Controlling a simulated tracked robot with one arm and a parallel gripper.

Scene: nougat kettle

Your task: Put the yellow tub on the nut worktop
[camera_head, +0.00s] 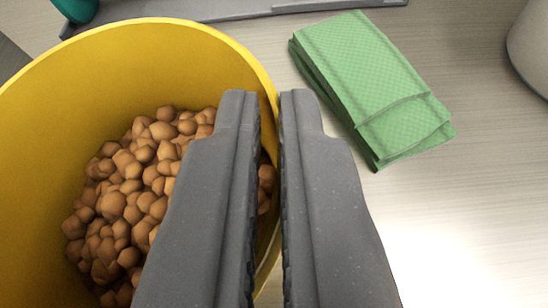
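The yellow tub (60,110) fills the left side of the view. It is open at the top and partly full of round brown nuts (125,195). My gripper (270,97) is at the tub's right wall, with the left finger inside the tub and the right finger outside. Only a narrow gap shows between the fingers, and the yellow wall runs through it, so the gripper looks shut on the wall. The left finger hides part of the nuts and the wall. I cannot tell whether the tub is lifted. I cannot pick out the nut worktop.
A stack of folded green cloths (368,85) lies on the pale surface (470,215) right of the tub. A grey flat edge (220,12) runs behind the tub, with a teal object (76,8) at top left. A pale rounded object (532,45) stands at top right. The lower right is clear.

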